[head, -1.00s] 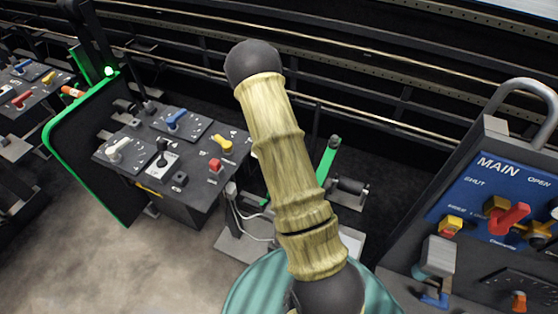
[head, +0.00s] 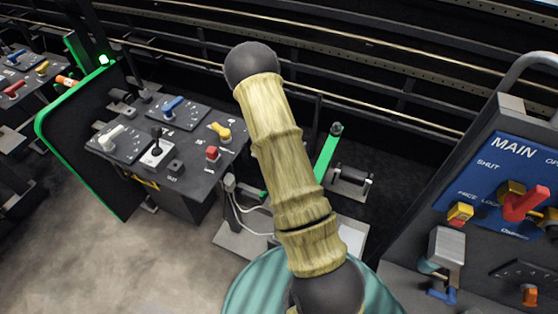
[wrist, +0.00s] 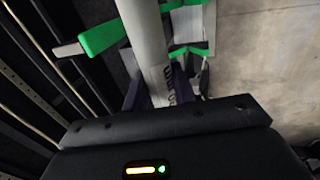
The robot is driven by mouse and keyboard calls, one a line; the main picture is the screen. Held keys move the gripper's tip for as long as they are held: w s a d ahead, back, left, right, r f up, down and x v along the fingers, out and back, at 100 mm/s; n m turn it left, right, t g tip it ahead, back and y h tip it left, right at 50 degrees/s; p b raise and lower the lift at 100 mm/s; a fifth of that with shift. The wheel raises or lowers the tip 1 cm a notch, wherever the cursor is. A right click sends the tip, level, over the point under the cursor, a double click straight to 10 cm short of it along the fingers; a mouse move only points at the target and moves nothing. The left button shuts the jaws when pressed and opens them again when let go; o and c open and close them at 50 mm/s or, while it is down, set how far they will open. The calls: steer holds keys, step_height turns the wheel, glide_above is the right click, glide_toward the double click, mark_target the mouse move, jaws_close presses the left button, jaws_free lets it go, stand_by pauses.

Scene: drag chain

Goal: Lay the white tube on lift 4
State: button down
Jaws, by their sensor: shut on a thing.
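In the wrist view, a white tube (wrist: 147,38) with dark lettering near its lower end runs up out of the frame. My gripper (wrist: 160,84) is shut on the tube, with a dark finger on each side. Green parts (wrist: 101,38) show on both sides of the tube; I cannot tell whether they touch it. In the head view, my arm stands in front and the gripper and tube are hidden. I cannot make out which fixture is lift 4.
In the head view, a control desk (head: 187,147) with coloured levers stands left, beside a green-edged dark panel (head: 85,135). A green lever (head: 327,155) stands behind my arm. A blue MAIN panel (head: 487,178) is at right. Bare floor (head: 110,265) lies at lower left.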

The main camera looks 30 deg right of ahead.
steer(key=shift+f+b, duration=7.9)
steer(key=shift+f, duration=2.7)
steer(key=c, duration=1.1)
jaws_free()
steer(key=shift+o, duration=0.2)
steer(key=shift+r, duration=0.1)
steer(key=b+v, duration=0.1)
steer(key=v, duration=1.6)
steer(key=shift+a, duration=0.1)
steer(key=shift+r, duration=0.15)
